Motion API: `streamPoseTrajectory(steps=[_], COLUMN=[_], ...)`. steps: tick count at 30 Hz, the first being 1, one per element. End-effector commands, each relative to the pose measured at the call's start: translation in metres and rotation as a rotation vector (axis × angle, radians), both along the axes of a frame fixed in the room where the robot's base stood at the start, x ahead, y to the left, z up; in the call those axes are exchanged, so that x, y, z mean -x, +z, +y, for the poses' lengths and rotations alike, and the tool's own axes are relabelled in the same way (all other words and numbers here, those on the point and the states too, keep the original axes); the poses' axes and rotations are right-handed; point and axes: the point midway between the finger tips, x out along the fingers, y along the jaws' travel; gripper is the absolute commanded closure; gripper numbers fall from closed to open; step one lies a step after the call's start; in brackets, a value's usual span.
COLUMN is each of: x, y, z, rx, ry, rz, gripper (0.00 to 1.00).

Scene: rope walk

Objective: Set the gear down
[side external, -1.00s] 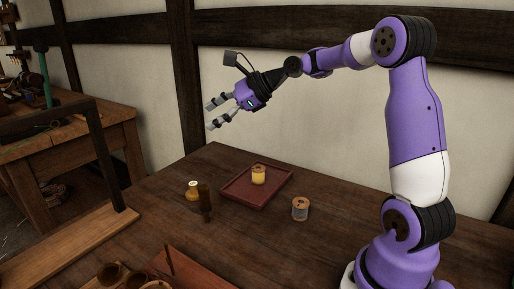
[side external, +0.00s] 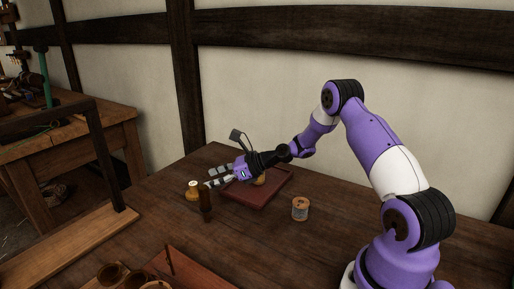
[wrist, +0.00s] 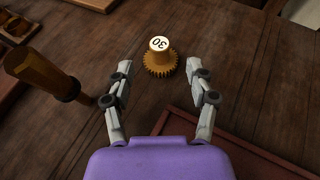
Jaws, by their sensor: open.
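The gear (side external: 193,190) is brass-coloured, with a toothed rim and a raised hub topped by a pale label reading 30. It stands upright on the bare wooden table, left of the red-brown tray (side external: 240,200). In the wrist view the gear (wrist: 160,66) lies ahead of my gripper, centred between the fingertips' lines. My gripper (side external: 209,178) is open and empty, reaching low over the tray's left side, with its fingertips close to the gear. The tray's edge (wrist: 235,155) also shows at lower right in the wrist view.
A dark wooden handle (side external: 205,203) stands just in front of the gear; it is at left in the wrist view (wrist: 40,72). A yellow spool (side external: 260,181) on the tray is partly hidden by my gripper.

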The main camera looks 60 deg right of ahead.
Motion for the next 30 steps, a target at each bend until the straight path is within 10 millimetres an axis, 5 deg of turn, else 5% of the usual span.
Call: streamPoseTrajectory(steps=[15, 24, 28, 30], x=[-0.051, -0.056, -0.056, -0.056], y=[-0.031, -0.033, -0.033, -0.033], z=[0.031, 0.033, 0.033, 0.033], rx=[0.002, 0.001, 0.001, 0.001], ry=[0.002, -0.001, -0.001, -0.001], rz=[0.001, 0.002, 0.001, 0.002], gripper=[0.36, 0.36, 1.0, 1.0])
